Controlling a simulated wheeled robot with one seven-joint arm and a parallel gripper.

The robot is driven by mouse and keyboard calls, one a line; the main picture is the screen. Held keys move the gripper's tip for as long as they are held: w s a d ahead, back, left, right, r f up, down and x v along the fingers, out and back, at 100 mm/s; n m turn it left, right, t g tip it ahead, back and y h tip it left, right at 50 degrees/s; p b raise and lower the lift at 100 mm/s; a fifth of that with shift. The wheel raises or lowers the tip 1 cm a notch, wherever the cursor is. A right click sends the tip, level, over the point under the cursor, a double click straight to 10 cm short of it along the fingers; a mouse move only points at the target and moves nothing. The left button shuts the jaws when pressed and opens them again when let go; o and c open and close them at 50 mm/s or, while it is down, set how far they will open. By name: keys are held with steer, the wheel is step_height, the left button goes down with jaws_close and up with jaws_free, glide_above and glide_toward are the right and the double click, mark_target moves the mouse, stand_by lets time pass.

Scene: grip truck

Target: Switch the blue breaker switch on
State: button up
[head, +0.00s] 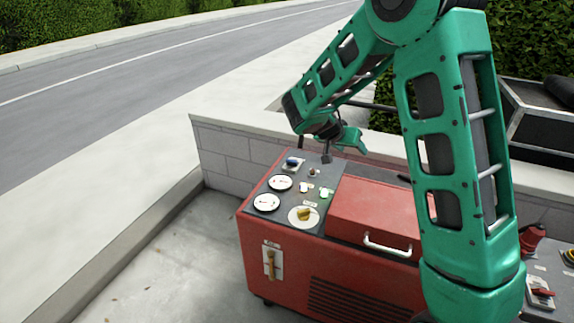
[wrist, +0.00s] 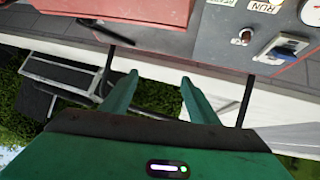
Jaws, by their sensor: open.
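The blue breaker switch (head: 292,162) sits in a pale housing at the far left corner of the dark panel on top of the red machine. It also shows in the wrist view (wrist: 289,46), at the right, beside a small toggle. My gripper (head: 343,148) is above the far edge of the panel, to the right of the blue switch and apart from it. In the wrist view my gripper's two green fingers (wrist: 156,85) are spread, with nothing between them.
A red lid (head: 375,213) with a white handle is to the right. A low block wall (head: 232,147) runs behind the machine. A red switch (head: 541,292) is at the lower right.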

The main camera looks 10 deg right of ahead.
steer(key=w+a+f+t, duration=0.3)
steer(key=w+a+f, duration=0.3)
steer(key=w+a, duration=0.3)
steer(key=n+t, duration=0.1)
steer(key=t, duration=0.2)
glide_toward(290, 161)
steer(key=x, duration=0.9)
steer(key=shift+d+f, duration=0.15)
steer(key=shift+c, duration=0.6)
